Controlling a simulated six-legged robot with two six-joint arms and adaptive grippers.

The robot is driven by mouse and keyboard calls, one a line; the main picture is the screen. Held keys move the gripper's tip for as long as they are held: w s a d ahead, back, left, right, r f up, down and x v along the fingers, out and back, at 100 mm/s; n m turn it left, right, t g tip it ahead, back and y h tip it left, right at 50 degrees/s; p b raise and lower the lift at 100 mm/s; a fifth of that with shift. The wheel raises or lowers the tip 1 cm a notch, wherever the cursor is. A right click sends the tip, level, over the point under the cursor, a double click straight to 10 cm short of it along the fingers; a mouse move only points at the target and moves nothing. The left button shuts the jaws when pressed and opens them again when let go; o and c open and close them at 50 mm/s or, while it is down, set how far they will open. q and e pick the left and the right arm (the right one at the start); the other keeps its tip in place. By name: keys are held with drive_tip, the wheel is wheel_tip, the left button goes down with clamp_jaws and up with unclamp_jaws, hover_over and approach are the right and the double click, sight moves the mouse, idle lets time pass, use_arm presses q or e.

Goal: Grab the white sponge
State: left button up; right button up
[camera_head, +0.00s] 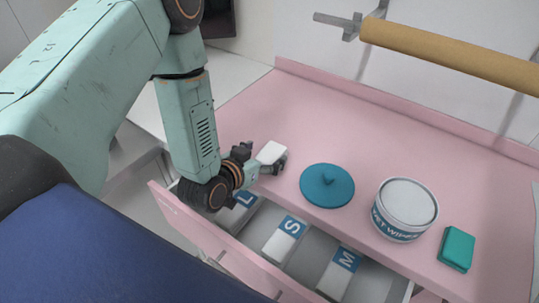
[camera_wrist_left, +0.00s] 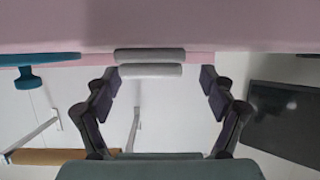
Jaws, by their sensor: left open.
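The white sponge (camera_head: 271,152) lies on the pink counter (camera_head: 310,110) near its front edge, left of the blue lid. My left gripper (camera_head: 266,158) is low at that edge, its fingers open on either side of the sponge. In the left wrist view, which is upside down, the sponge (camera_wrist_left: 150,70) shows as a pale bar between the spread fingertips of my left gripper (camera_wrist_left: 160,76). It sits closer to the picture's left finger, with a gap to the right one. I cannot tell whether either finger touches it. My right gripper is not in view.
The blue lid (camera_head: 327,186), a wet wipes tub (camera_head: 405,208) and a green block (camera_head: 456,249) stand to the right. Below, an open drawer (camera_head: 215,240) holds boxes marked L, S and M (camera_head: 341,272). A tan paper roll (camera_head: 450,55) hangs behind. The counter's back is clear.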

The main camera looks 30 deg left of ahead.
use_arm(q)
drive_tip(key=shift+w+d+f, duration=0.2)
drive_tip(key=shift+w+d, duration=0.1)
drive_tip(key=shift+w, duration=0.2)
drive_tip(key=shift+w+d+f, duration=0.15)
drive_tip(key=shift+w+d, duration=0.15)
drive_tip(key=shift+w, duration=0.2)
drive_tip(key=shift+a+f, duration=0.15)
drive_tip(key=shift+a, duration=0.1)
drive_tip(key=shift+c, duration=0.8)
drive_tip(key=shift+d, duration=0.3)
drive_tip(key=c, duration=0.5)
drive_tip(key=shift+a, duration=0.25)
drive_tip(key=c, duration=0.4)
drive_tip(key=shift+d, duration=0.1)
drive_tip(key=shift+c, duration=1)
